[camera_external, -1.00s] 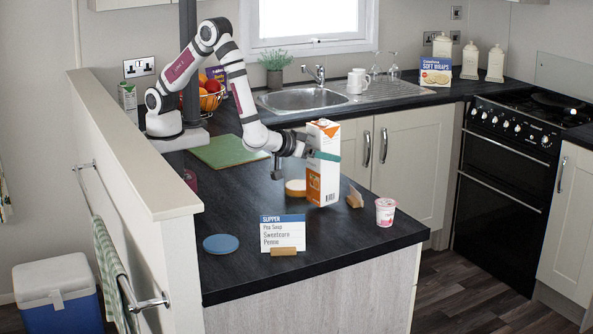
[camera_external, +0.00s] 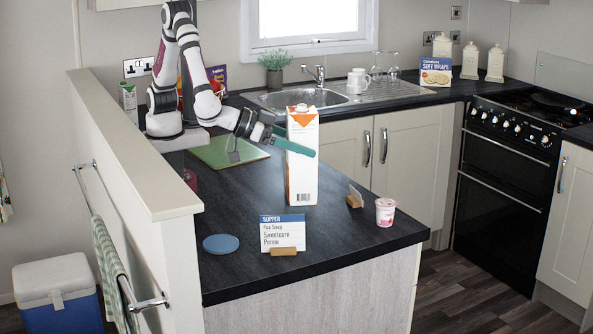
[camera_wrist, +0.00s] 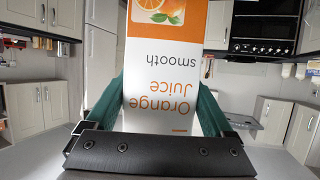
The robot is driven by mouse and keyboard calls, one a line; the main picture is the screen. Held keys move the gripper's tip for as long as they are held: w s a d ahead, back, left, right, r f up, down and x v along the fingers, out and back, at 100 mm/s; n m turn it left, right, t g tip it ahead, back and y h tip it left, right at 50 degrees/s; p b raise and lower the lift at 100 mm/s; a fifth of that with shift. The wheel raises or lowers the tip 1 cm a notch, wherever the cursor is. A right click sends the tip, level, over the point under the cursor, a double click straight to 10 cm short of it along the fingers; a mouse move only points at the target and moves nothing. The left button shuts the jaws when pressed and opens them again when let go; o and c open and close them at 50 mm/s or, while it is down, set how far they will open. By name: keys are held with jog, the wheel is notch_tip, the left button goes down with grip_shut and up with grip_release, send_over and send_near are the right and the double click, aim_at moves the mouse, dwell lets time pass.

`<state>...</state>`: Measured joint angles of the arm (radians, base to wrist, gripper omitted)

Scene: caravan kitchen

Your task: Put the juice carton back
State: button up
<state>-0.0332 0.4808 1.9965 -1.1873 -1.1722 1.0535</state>
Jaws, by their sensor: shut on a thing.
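A supper card (camera_external: 283,230) in a wooden holder, a blue disc (camera_external: 221,243), a second small card holder (camera_external: 354,198) and a pink yoghurt pot (camera_external: 385,212) are on the worktop (camera_external: 240,275). The sink (camera_external: 300,97) is farther back.

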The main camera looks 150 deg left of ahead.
jog(key=s+a+f, duration=0.1)
jog(key=a+f, duration=1)
jog(key=shift+a, duration=0.2)
jog(key=shift+f, duration=0.1)
jog(key=o, duration=1.5)
jog(key=v, duration=1.2)
jog(key=shift+s, duration=0.1)
